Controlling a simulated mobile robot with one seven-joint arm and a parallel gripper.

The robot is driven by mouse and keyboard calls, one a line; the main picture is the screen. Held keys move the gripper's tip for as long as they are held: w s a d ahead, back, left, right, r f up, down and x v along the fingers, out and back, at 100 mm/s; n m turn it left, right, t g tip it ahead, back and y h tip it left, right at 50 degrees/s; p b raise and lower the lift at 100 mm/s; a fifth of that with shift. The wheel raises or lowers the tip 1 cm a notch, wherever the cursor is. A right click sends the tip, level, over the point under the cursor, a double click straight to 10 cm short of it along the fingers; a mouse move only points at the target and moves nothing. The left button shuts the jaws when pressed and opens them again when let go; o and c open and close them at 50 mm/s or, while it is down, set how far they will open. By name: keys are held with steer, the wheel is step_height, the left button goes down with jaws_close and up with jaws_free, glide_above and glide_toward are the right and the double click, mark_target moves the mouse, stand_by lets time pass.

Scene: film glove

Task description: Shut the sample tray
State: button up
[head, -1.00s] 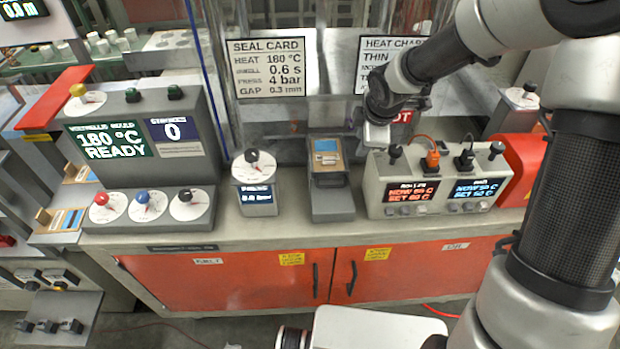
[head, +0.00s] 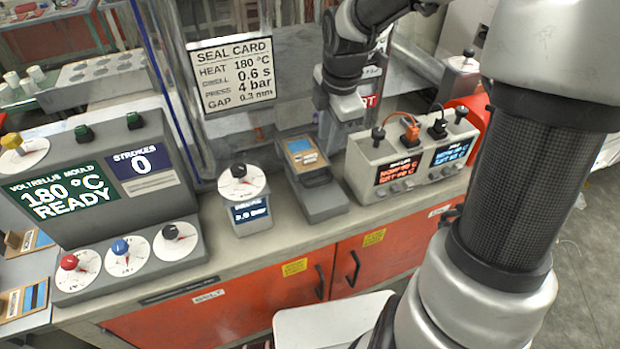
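The sample tray (head: 324,203) looks to be part of a narrow grey unit on the counter, between the round dial and the two-screen box. A brown card with a blue and white sample (head: 304,153) lies on the unit's raised rear part. A dark handle-like bar crosses below the card, and a grey part extends forward from it. I cannot tell how far the tray stands out. My gripper (head: 330,142) points down just right of the card, near the unit's rear. Its fingers are small and shadowed, so their opening is unclear, and contact cannot be judged.
The dial on its small stand (head: 242,185) is close on the left. The two-screen control box (head: 415,158) with upright knobs and plugs is close on the right. A clear panel with the seal card (head: 233,75) stands behind. Counter in front of the unit is bare.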

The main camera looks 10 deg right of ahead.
mark_target(321, 184)
steer(key=w+f+b, duration=0.1)
steer(key=f, duration=0.4)
steer(key=w+f, duration=0.1)
steer(key=f, duration=0.5)
steer(key=w+f+b, duration=0.1)
steer(key=f, duration=0.5)
steer(key=shift+w+a+b, duration=0.15)
steer(key=shift+a+b, duration=0.15)
jaws_close()
